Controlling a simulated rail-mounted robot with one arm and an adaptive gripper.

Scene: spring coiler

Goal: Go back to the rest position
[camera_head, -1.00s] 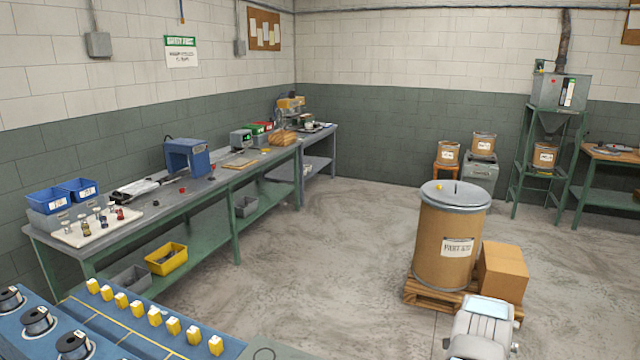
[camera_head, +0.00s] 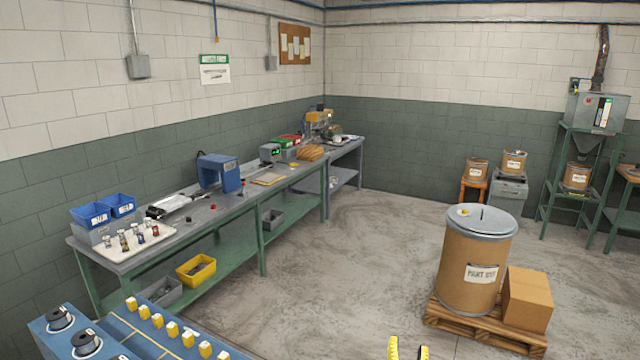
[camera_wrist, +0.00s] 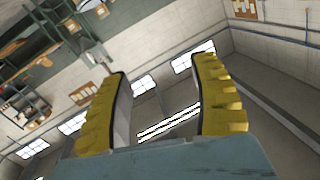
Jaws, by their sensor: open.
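My gripper (camera_head: 408,348) shows only as two yellow fingertips at the bottom edge of the head view, in front of the pallet. In the wrist view my gripper (camera_wrist: 160,95) has its two yellow ridged fingers spread apart, with nothing between them. It is open and empty, and it touches nothing that I can see. Behind the fingers the wrist view shows tilted walls, windows and shelving. The rest of my arm is out of the head view.
A drum (camera_head: 470,262) and a cardboard box (camera_head: 527,298) stand on a wooden pallet (camera_head: 450,322) at the right. A long workbench (camera_head: 225,208) runs along the left wall. A blue machine panel (camera_head: 150,340) with yellow knobs is at the lower left. The middle floor (camera_head: 350,260) is clear.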

